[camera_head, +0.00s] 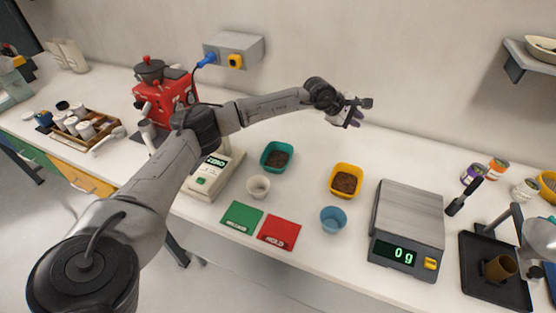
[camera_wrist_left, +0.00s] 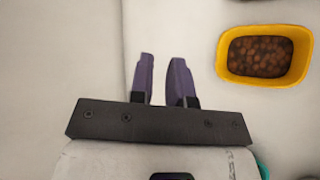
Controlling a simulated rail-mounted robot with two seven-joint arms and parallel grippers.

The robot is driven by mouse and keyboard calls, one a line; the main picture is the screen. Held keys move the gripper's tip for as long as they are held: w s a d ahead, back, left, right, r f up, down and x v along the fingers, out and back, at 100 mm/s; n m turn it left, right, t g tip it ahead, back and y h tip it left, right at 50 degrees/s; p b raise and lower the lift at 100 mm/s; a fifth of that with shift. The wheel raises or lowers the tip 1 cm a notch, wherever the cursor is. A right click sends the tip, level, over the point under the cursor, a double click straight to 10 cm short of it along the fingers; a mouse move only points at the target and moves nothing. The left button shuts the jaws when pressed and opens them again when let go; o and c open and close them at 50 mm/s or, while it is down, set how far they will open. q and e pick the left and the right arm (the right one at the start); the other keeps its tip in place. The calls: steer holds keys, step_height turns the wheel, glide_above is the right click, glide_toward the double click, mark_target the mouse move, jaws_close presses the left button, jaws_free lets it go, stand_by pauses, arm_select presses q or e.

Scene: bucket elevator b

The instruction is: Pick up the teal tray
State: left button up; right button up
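The teal tray (camera_head: 275,170) stands on the white counter in the head view, with dark brown contents in it. In the left wrist view only a sliver of teal (camera_wrist_left: 263,169) shows at the lower right, beside my gripper body. My left gripper (camera_head: 352,118) is above the back of the counter, to the right of the teal tray and apart from it. In the left wrist view its two purple fingers (camera_wrist_left: 162,78) have a gap between them with nothing in it. My right gripper is not in view.
A yellow tray (camera_head: 346,196) of brown beans stands right of the teal tray. A white cup (camera_head: 258,187), a blue cup (camera_head: 333,221), green (camera_head: 241,216) and red (camera_head: 279,232) cards, and two scales (camera_head: 412,212) (camera_head: 207,183) are nearby. A red machine (camera_head: 165,98) stands left.

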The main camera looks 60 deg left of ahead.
arm_select(q)
steer(key=s+a+f+m+g+y, duration=0.2)
steer(key=s+a+f+m+g, duration=0.15)
steer(key=s+m+g, duration=0.3)
steer(key=s+a+f+m+g+y, duration=0.3)
steer(key=s+a+m+g, duration=0.25)
steer(key=s, duration=0.25)
steer(key=b, duration=0.1)
glide_toward(277, 159)
steer(key=d, duration=0.1)
steer(key=w+d+f, duration=0.1)
steer(key=d, duration=0.1)
steer(key=shift+w+d+f, duration=0.15)
steer(key=shift+d+f, duration=0.15)
steer(key=shift+f, duration=0.45)
steer(key=x, duration=0.5)
steer(key=shift+d+b, duration=0.15)
steer(key=shift+b, duration=0.25)
steer(key=shift+r, duration=0.1)
jaws_close()
